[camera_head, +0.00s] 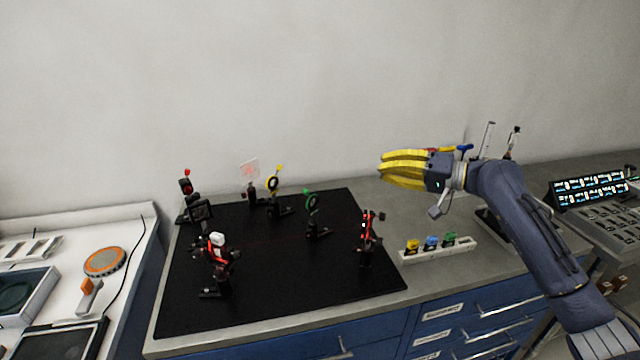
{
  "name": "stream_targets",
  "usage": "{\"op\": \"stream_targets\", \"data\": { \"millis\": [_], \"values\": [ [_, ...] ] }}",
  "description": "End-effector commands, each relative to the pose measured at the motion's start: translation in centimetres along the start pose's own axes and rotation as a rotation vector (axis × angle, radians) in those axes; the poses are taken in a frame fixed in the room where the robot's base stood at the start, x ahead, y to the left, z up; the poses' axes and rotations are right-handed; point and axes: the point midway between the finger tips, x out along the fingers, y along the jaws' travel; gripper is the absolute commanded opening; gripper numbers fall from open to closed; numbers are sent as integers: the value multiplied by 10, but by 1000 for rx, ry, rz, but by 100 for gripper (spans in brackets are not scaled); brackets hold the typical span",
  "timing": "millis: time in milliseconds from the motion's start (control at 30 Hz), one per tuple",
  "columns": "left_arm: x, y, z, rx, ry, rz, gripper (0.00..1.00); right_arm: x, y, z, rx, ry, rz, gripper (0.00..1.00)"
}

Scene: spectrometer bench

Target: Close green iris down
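The green iris (310,202) is a small green ring on a black post and base. It stands upright right of the middle of the black breadboard (270,300). A green lever tip seems to stick up at its top; its opening is too small to judge. My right gripper (382,170), with yellow fingers, hangs in the air to the upper right of the green iris, clear of it. The fingers point left and lie close together in this view, so I cannot tell whether they are open. Nothing shows held in them. My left gripper is not in view.
A yellow ring mount (273,184), a pinkish plate (250,170) and red-and-black mounts (367,240) stand around the green iris. A white rack (436,252) with yellow, blue and green pieces lies right of the board. The board's front middle is clear.

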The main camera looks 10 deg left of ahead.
Motion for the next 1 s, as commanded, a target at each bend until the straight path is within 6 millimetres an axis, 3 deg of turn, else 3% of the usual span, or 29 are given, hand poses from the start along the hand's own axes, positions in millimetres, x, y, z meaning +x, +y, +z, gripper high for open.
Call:
{"op": "stream_targets", "data": {
  "millis": [100,200,367,867,1000],
  "values": [
    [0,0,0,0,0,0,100,18,-2,26,22,-55,-14,0],
    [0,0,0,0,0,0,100,26,-3,35,31,-74,-20,0],
    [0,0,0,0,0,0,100,42,-4,38,34,-79,-22,0],
    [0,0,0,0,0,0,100,126,-6,44,33,-76,-22,0],
    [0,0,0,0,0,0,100,136,-5,58,33,-76,-20,0]
  ]
}}
